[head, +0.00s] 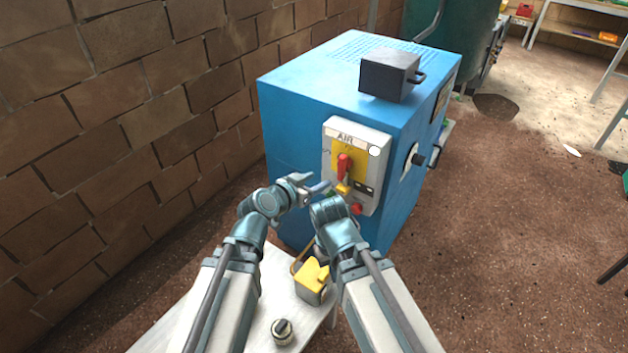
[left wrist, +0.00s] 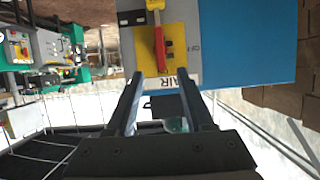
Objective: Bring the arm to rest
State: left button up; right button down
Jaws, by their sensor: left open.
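My left gripper (head: 316,187) is in front of the AIR switch panel (head: 368,140) on the blue cabinet (head: 297,150). In the left wrist view its two fingers (left wrist: 162,80) are spread with nothing between them. Beyond the fingertips, that view shows the red handle (left wrist: 159,48) on its yellow plate (left wrist: 177,40); the handle stands roughly upright in the head view. I see no contact between gripper and handle. My right arm comes in from the right and its wrist is close beside the left gripper; its fingers are hidden.
A dark box (head: 388,76) sits on the cabinet. A pale bench (head: 250,318) below my arms bears a yellow-topped box (head: 311,283) and a small round item (head: 283,331). A brick wall (head: 120,120) is at left. Open floor (head: 500,220) lies right.

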pick_arm(q)
jog(key=shift+s, duration=0.1)
jog(key=shift+f, duration=0.1)
jog(key=s+a+f+n+g+y, duration=0.45)
jog(key=s+a+f, duration=0.2)
jog(key=a, duration=0.25)
jog(key=s+a+f+n+g+y, duration=0.3)
jog(key=s+a+f+g, duration=0.35)
jog(key=a, duration=0.25)
jog(key=s+d+r+m+p, duration=0.2)
jog(key=s+d+r+p, duration=0.1)
jog(key=d+r+p, duration=0.1)
jog(key=s+d+r+m+y+p, duration=0.1)
jog(key=s+d+r+m+p, duration=0.1)
jog(key=d, duration=0.4)
notch_tip(320, 180, up, 2)
jog(key=shift+s+d+p, duration=0.4)
jog(key=shift+s+p, duration=0.1)
jog(key=shift+p, duration=0.6)
jog(key=shift+y, duration=0.25)
